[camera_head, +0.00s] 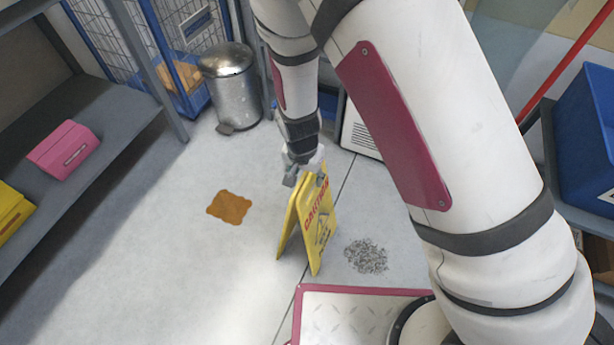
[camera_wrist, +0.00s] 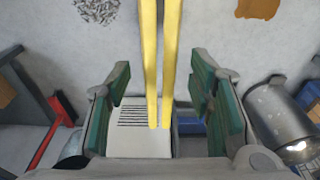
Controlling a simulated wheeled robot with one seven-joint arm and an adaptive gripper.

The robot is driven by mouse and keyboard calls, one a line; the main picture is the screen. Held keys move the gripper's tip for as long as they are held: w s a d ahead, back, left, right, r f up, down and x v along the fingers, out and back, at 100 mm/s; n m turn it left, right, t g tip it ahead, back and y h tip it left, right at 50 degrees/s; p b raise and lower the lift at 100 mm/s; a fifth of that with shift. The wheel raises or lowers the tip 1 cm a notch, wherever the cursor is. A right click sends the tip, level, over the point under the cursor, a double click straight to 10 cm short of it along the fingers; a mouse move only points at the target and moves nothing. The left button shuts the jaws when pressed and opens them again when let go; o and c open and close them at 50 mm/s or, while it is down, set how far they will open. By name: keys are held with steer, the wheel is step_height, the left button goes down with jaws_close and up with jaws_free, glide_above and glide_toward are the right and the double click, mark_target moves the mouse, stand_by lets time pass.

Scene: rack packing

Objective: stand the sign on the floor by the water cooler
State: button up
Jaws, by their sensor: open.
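The yellow caution sign (camera_head: 318,222) stands upright on the floor as an open A-frame, in the middle of the head view. My gripper (camera_head: 304,172) is at its top edge. In the wrist view the two yellow panels of the sign (camera_wrist: 151,62) run between the fingers of my gripper (camera_wrist: 160,98), with a gap on both sides. The gripper is open. A white unit with a slotted panel (camera_head: 358,135), which looks like the water cooler, stands behind, partly hidden by my arm. It also shows in the wrist view (camera_wrist: 140,143).
A brown spill (camera_head: 229,207) lies left of the sign and a grey speckled patch (camera_head: 366,256) right of it. A metal bin (camera_head: 233,88) stands behind. Grey shelving (camera_head: 105,110) bounds the left, a blue crate (camera_head: 588,135) the right. The floor at front left is clear.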

step_height(320, 180, up, 10)
steer(key=s+p, duration=0.1)
steer(key=p, duration=0.2)
steer(key=shift+s+a+f, duration=0.2)
steer(key=shift+a+f, duration=0.05)
steer(key=s+d+r+n+y, duration=0.1)
steer(key=s+d+r, duration=0.25)
steer(key=r, duration=0.35)
steer(key=s+d+r+g, duration=0.1)
steer(key=s+d+r, duration=0.1)
steer(key=d+r, duration=0.45)
steer(key=s+d+r+n+y, duration=0.1)
steer(key=s+d+r, duration=0.15)
steer(key=r, duration=0.55)
steer(key=s+d+r+n, duration=0.1)
steer(key=s+d+r, duration=0.3)
steer(key=s, duration=0.5)
steer(key=s+d+r+n+h, duration=0.1)
steer(key=s+d+r, duration=0.3)
steer(key=s, duration=0.6)
steer(key=shift+d, duration=1.2)
steer(key=shift+r, duration=0.1)
